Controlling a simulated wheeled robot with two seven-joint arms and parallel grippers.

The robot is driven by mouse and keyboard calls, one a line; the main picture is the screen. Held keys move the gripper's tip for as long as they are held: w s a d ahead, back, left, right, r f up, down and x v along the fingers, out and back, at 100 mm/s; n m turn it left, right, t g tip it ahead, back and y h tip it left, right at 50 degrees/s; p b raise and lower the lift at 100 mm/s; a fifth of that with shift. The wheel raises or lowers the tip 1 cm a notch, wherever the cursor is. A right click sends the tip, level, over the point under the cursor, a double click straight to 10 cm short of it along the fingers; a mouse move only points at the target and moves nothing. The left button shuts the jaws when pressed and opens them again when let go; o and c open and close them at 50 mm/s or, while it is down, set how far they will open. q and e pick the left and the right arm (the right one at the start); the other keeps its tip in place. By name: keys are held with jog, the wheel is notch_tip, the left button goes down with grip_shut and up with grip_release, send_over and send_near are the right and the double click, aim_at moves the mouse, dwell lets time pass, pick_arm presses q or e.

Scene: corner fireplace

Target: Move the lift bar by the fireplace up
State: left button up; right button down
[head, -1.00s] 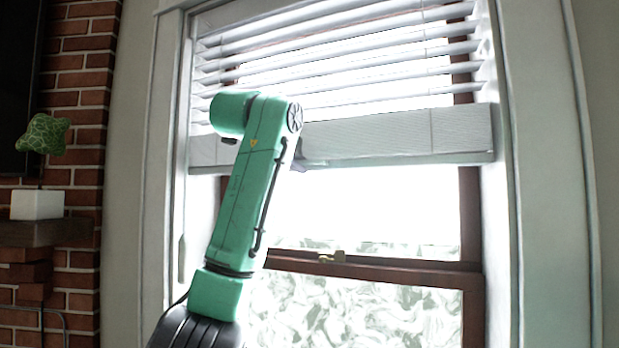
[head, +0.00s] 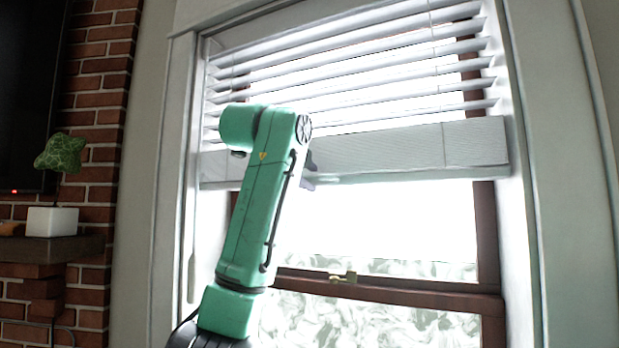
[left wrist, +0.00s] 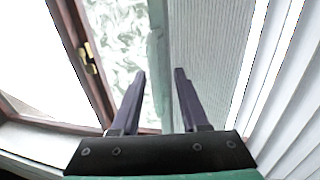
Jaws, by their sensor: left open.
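The lift bar (head: 410,174) is the pale bottom rail of the white window blind, under a thick stack of slats. It hangs level about halfway up the window in the head view. My left gripper (head: 311,172) is at the bar's lower edge, left of its middle; my green arm partly covers it. In the left wrist view, the two dark fingers (left wrist: 160,72) are open and empty. The bar's edge (left wrist: 158,35) runs between their tips in the picture; I cannot tell whether they touch it. My right gripper is not in view.
The wooden window sash (head: 390,290) with a brass latch is below the bar. A white frame (head: 560,200) borders the window. At left are the brick fireplace wall (head: 100,100), a dark screen (head: 30,90) and a plant in a white pot (head: 52,221) on a mantel.

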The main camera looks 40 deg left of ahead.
pick_arm(q)
jog(key=b+v, duration=0.4)
jog(key=v, duration=1)
jog(key=shift+f, duration=0.1)
